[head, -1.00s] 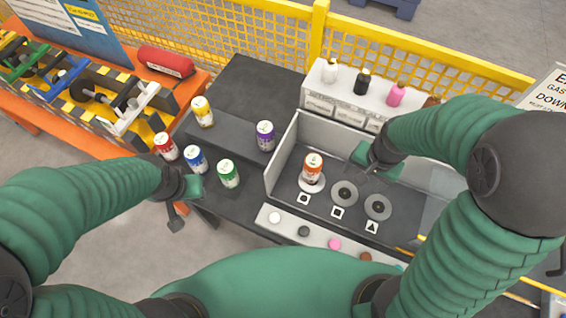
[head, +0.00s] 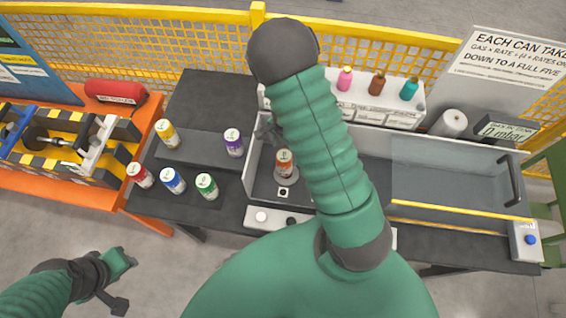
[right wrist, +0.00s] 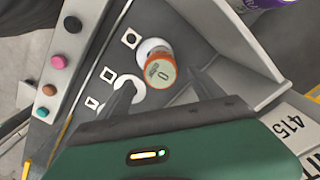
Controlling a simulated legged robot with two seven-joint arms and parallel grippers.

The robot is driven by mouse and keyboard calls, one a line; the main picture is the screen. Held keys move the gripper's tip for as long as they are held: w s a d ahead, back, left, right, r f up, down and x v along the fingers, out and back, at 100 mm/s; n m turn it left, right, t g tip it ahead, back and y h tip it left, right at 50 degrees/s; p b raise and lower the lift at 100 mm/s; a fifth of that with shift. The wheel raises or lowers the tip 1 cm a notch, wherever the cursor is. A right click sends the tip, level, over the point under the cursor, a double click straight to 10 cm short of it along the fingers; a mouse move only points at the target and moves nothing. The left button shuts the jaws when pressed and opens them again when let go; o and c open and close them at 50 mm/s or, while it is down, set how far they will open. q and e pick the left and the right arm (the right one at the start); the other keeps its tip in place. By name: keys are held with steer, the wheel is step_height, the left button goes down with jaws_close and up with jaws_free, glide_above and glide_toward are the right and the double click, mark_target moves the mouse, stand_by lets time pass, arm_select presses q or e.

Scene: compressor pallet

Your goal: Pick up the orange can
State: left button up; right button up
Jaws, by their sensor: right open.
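The orange can (head: 284,163) stands upright on a round pad in the grey-walled station, left of my right forearm. In the right wrist view the orange can (right wrist: 159,72) shows from above, on a white disc. My right gripper (right wrist: 160,80) is open, its two dark fingers apart, with the can between and beyond their tips in the picture. In the head view my right gripper (head: 267,131) is partly hidden by my arm, just behind the can. My left gripper (head: 121,282) is at the lower left, away from the cans; its opening is unclear.
Yellow (head: 167,134), purple (head: 233,143), red (head: 139,175), blue (head: 172,180) and green (head: 206,186) cans stand left of the station. The station's grey wall (head: 253,160) rises beside the orange can. Bottles (head: 377,84) stand on a white rack behind.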

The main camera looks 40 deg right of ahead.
mark_target(284, 160)
steer(key=f, duration=0.4)
steer(key=f+p, duration=0.1)
steer(key=f, duration=0.1)
steer(key=shift+a+f, duration=0.25)
steer(key=shift+f, duration=0.15)
steer(key=shift+w+d+f, duration=0.15)
steer(key=shift+d, duration=0.1)
steer(key=c, duration=0.6)
jaws_close()
